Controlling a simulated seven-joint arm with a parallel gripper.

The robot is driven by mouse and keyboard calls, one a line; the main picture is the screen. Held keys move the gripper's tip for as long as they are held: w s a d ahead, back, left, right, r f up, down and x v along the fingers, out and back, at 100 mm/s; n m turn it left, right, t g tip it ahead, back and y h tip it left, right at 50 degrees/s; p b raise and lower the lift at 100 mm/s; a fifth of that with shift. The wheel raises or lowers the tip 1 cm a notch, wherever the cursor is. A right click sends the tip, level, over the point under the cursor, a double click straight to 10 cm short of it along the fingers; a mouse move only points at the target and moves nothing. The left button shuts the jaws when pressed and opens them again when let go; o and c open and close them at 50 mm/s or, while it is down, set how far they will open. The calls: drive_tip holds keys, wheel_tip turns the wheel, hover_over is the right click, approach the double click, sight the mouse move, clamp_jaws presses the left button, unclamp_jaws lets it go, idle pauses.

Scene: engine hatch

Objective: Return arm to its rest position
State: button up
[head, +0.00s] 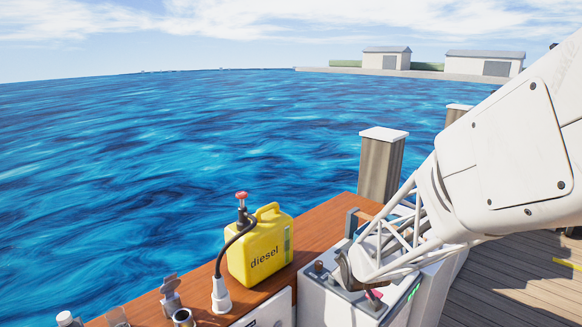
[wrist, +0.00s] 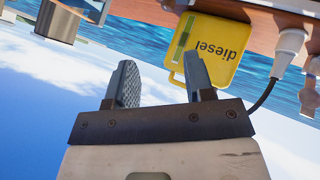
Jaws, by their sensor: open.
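My arm (head: 500,150) comes in from the right in the head view, large and white, with an open lattice section low near a white box. My gripper (wrist: 160,72) shows in the wrist view with its two grey fingers apart and nothing between them. In the head view I cannot clearly make out the fingers. A yellow diesel can (head: 258,255) stands upright on the wooden top, left of the arm. It also shows upside down in the wrist view (wrist: 215,50), beyond the right finger and partly covered by it.
A black hose with a white end (head: 221,295) runs beside the can, below a red knob (head: 241,195). Metal fittings (head: 170,293) stand on the wooden top (head: 325,219) at lower left. A white box (head: 335,300) and a capped post (head: 381,165) are close to the arm. Open water lies beyond.

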drive_tip(key=s+d+r+m+g, duration=0.1)
drive_tip(key=s+r+m+g, duration=0.1)
drive_tip(key=s, duration=0.9)
drive_tip(key=s+d+r+m+g, duration=0.1)
drive_tip(key=s+r+m+g, duration=0.1)
drive_tip(key=s+r+m, duration=0.2)
drive_tip(key=s+d+r+m+g, duration=0.1)
drive_tip(key=s+r, duration=0.7)
drive_tip(key=s, duration=1)
drive_tip(key=shift+s+d+r+m+g+h, duration=0.2)
drive_tip(key=shift+s+d+m+g+h, duration=0.15)
drive_tip(key=shift+m+g, duration=0.6)
drive_tip(key=shift+a, duration=0.1)
